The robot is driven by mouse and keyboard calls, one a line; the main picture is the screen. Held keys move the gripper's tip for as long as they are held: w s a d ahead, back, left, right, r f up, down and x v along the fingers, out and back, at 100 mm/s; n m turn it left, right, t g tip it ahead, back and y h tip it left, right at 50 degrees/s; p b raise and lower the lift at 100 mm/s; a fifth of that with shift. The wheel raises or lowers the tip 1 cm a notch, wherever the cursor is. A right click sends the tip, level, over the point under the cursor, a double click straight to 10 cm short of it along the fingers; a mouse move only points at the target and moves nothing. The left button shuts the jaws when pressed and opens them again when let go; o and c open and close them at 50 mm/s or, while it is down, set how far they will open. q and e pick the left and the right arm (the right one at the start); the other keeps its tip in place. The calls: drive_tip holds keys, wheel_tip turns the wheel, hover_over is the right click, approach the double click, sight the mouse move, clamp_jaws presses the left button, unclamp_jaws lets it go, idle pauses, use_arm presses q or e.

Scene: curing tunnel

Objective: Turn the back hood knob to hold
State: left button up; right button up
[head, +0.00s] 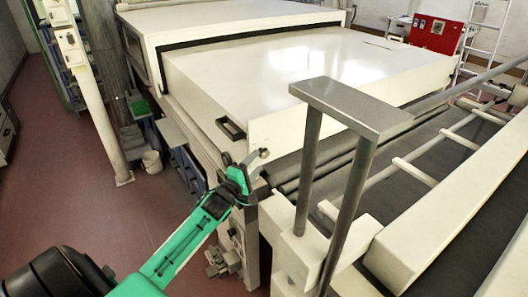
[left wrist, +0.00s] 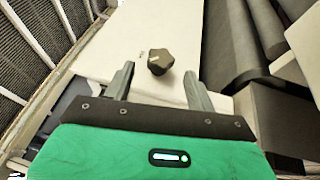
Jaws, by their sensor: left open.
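A dark lobed knob (left wrist: 160,61) sits on the cream side panel of the hood (left wrist: 112,45). It carries a pale pointer line, and a tiny label to its left is too small to read. In the head view the knob (head: 264,154) shows small at the near corner of the hood (head: 300,70). My left gripper (head: 246,171) is right by it. In the left wrist view my left gripper (left wrist: 159,71) is open, with one finger to each side of the knob and slightly short of it. I see no contact. My right gripper is not in view.
A grey post frame (head: 350,105) stands just right of the knob, over the dark conveyor belt (head: 400,190). A black handle (head: 231,129) sticks out of the hood's side.

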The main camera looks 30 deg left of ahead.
sight(261, 157)
use_arm(q)
drive_tip(key=w, duration=0.4)
drive_tip(key=shift+r+p, duration=0.35)
drive_tip(key=shift+p, duration=0.05)
drive_tip(key=shift+w, duration=0.85)
drive_tip(key=shift+c, duration=0.5)
